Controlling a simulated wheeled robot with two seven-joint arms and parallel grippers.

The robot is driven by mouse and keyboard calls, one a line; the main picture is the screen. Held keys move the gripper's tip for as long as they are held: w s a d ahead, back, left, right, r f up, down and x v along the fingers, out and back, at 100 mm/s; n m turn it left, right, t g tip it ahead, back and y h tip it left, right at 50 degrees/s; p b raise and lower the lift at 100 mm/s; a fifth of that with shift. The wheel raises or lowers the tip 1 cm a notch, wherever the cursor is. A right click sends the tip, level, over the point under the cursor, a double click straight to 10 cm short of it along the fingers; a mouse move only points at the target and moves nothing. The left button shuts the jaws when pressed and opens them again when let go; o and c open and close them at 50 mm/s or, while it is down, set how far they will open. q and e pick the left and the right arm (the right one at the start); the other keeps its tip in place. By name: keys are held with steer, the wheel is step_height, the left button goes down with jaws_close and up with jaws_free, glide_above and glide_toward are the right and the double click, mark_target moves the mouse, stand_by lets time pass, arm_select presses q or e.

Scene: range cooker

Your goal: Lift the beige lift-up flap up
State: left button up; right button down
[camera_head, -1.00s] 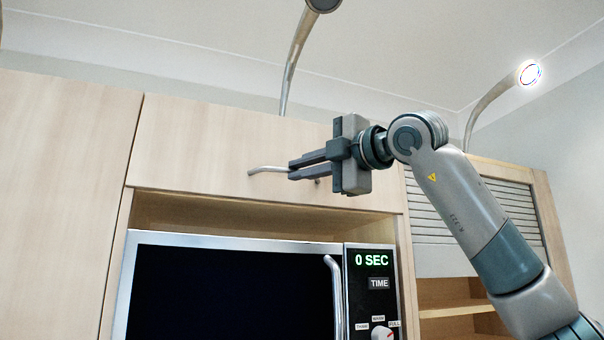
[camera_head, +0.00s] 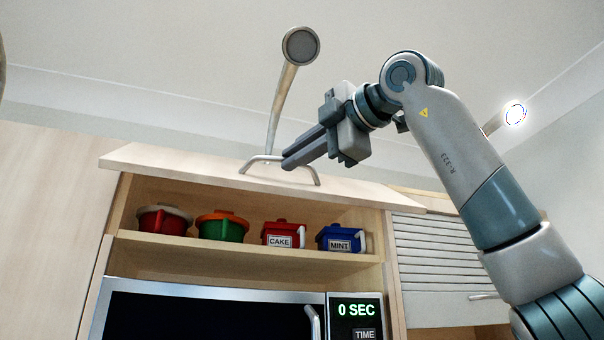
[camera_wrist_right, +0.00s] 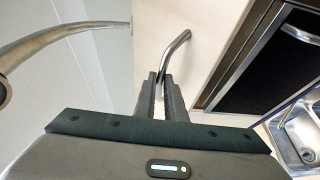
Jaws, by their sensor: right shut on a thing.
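The beige lift-up flap (camera_head: 215,170) is raised and tilted outward above an open shelf compartment in the head view. Its curved metal handle (camera_head: 262,158) stands on its face. My right gripper (camera_head: 287,164) is shut on the handle near its middle. In the right wrist view, the fingers (camera_wrist_right: 162,88) close around the metal handle bar (camera_wrist_right: 178,52), with the pale flap (camera_wrist_right: 205,45) behind it. My left gripper is not in view.
On the shelf (camera_head: 230,246) stand a red pot (camera_head: 163,222), a green pot (camera_head: 222,229), a CAKE tin (camera_head: 283,235) and a MINT tin (camera_head: 340,239). A microwave (camera_head: 200,292) sits below. A lamp (camera_head: 284,100) rises behind the flap; a slatted shutter (camera_head: 435,250) is at right.

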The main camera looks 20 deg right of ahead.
step_height(320, 180, up, 8)
steer(key=m+g+h+p, duration=0.1)
steer(key=g+p, duration=0.1)
steer(key=p, duration=0.7)
steer(key=shift+s+r+g, duration=0.15)
steer(key=shift+s+g, duration=0.15)
steer(key=shift+s, duration=0.15)
steer(key=c, duration=1.9)
jaws_free()
steer(key=shift+o, duration=0.3)
steer(key=shift+w+f, duration=0.2)
steer(key=shift+w, duration=0.45)
steer(key=b+v, duration=0.2)
steer(key=v, duration=1.5)
steer(key=shift+s+r, duration=0.2)
steer(key=shift+s, duration=0.05)
steer(key=shift+w, duration=0.1)
